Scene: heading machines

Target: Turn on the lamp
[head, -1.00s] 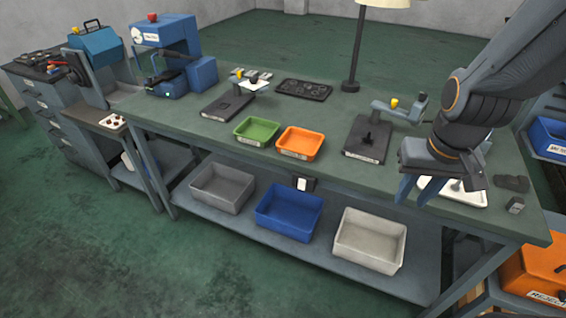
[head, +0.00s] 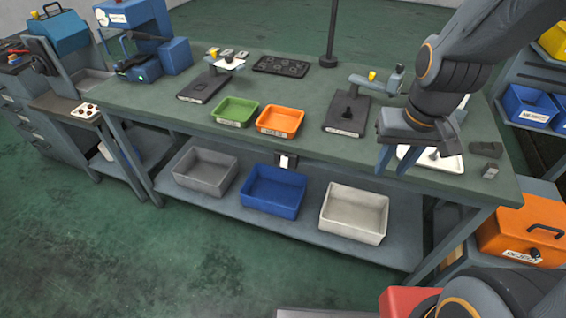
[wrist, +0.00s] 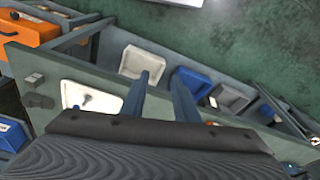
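The lamp's dark pole (head: 331,30) stands at the back of the green-topped workbench (head: 230,78). Its shade is out of the picture, so I cannot tell whether it is lit. A small dark box with a white switch face (head: 287,161) is on the bench's front edge, above the blue bin. My gripper (head: 393,168) is at the bench's front right, to the right of the switch and apart from it. The two blue fingers also show in the wrist view (wrist: 160,80), spread apart with nothing between them.
A white tray (head: 450,164) lies on the bench behind my gripper. Green (head: 236,123) and orange (head: 280,132) trays sit mid-bench. Grey, blue (head: 273,205) and pale bins stand on the lower shelf. An orange case (head: 522,228) is at right. The floor in front is clear.

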